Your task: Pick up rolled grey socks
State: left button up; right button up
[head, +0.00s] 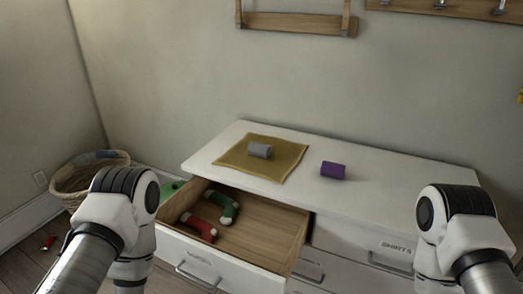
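The rolled grey socks (260,150) are a small grey roll lying on a mustard-yellow cloth (284,170) on top of the white dresser. My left arm comes in at the lower left, in front of the basket and the open drawer. My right arm comes in at the lower right, in front of the dresser's right end. Neither gripper's fingers show in the head view, and both arms are apart from the grey socks.
A purple roll (333,170) lies right of the cloth on the dresser top (400,180). The upper left drawer (262,243) is open, holding a green item (228,208) and a red item (201,230). A wicker basket (72,184) stands left. Wall racks hang above.

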aim_at(259, 149)
jog(key=i+l+z, duration=0.25)
jog(key=l+z, duration=0.2)
jog(key=i+l+z, duration=0.3)
jog(key=z, duration=0.15)
